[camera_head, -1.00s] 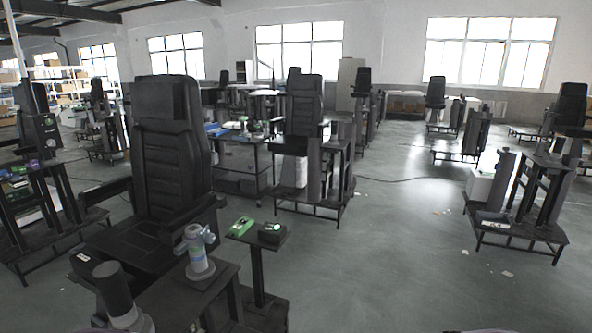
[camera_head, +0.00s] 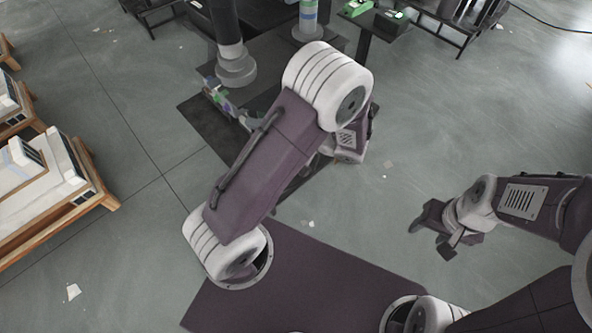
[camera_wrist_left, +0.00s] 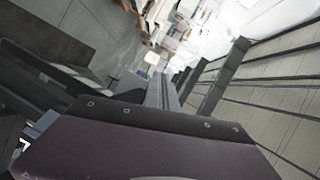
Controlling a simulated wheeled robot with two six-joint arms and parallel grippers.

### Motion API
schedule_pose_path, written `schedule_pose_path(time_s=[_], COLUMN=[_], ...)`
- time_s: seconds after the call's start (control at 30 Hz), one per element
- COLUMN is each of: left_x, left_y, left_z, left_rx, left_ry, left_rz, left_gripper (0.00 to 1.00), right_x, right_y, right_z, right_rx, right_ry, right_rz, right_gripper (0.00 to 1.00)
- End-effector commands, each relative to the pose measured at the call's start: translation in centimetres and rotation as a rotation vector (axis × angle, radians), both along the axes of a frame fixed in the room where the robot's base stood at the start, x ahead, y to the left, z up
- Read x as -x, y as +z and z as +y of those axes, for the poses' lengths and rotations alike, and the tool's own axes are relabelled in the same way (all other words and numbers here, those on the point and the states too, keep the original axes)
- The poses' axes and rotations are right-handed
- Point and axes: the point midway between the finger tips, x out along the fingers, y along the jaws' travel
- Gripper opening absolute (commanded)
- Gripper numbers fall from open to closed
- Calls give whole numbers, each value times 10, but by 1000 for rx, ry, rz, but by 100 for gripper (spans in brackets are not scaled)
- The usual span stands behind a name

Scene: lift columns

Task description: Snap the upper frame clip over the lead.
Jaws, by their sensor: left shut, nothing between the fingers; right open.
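A dark lift column (camera_head: 229,28) with a grey collar stands on a black platform at the upper left of the head view. A small part with green and purple bits (camera_head: 216,97) lies beside its foot. I cannot make out the upper frame clip or the lead. My left arm reaches toward the column; its gripper is hidden behind the arm in the head view. In the left wrist view the left gripper (camera_wrist_left: 164,92) is shut and empty, pointing past dark frame bars. My right gripper (camera_head: 430,240) is open and empty over bare floor at the right.
Green devices (camera_head: 357,8) and a black box (camera_head: 392,20) sit on a small stand. Wooden racks with white boxes (camera_head: 40,175) are at the left. The floor between my arms is mostly clear.

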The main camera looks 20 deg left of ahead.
Motion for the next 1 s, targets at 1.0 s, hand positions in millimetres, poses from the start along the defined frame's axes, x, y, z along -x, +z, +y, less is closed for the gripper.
schedule_pose_path(time_s=[1.0], left_x=[-77], left_y=[-152], left_z=[-29], left_rx=[-220], left_ry=[-432], left_rz=[205], left_gripper=[0], right_x=[0], right_y=[-85], right_z=[0], right_rx=[0], right_ry=[0], right_rz=[0], right_gripper=[52])
